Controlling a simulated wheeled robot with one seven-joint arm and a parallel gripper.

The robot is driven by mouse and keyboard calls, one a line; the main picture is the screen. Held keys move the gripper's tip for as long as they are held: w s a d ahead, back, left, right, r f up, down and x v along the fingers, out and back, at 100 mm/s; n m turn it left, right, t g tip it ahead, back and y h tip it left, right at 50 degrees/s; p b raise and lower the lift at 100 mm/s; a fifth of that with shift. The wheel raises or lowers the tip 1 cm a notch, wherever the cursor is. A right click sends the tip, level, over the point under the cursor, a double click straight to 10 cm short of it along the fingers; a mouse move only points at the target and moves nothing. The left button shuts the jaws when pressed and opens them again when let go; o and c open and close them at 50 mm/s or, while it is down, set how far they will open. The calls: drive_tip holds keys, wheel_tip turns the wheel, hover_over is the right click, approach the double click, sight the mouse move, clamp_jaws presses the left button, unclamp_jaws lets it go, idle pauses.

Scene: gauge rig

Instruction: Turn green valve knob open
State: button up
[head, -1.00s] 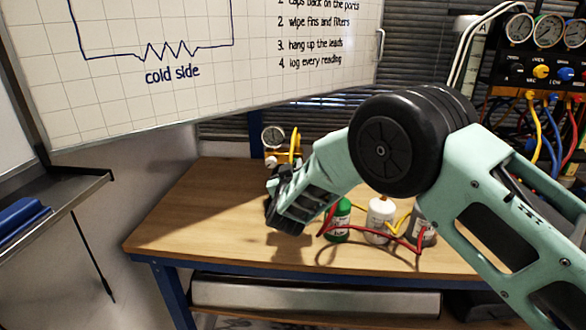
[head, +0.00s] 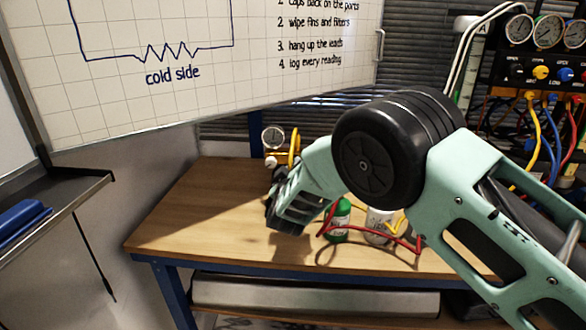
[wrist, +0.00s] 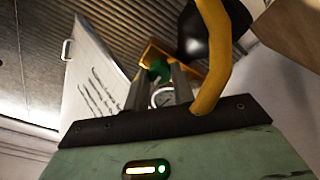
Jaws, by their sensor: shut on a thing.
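The green valve knob (wrist: 158,70) shows in the wrist view at the tips of my gripper (wrist: 158,82). My gripper's two dark fingers are shut on it, one on each side. The knob sits in front of an orange body (wrist: 188,67), and a round white gauge (wrist: 163,97) shows between the fingers. In the head view the gauge (head: 273,137) stands above the orange rig at the back of the bench. There my gripper (head: 273,183) is just in front of the rig, and the knob is hidden behind it. How far the knob is turned cannot be told.
A yellow hose (wrist: 212,60) loops close beside the fingers. On the wooden bench (head: 190,215) stand a green bottle (head: 341,220) and a white bottle (head: 380,222), with a red hose (head: 385,238) around them. The bench's left side is clear. A whiteboard (head: 200,45) hangs above.

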drive_tip(key=o, duration=1)
drive_tip(key=s+b, duration=0.3)
drive_tip(key=s, duration=1.4)
drive_tip(key=shift+s, duration=0.25)
drive_tip(key=shift+d, duration=0.1)
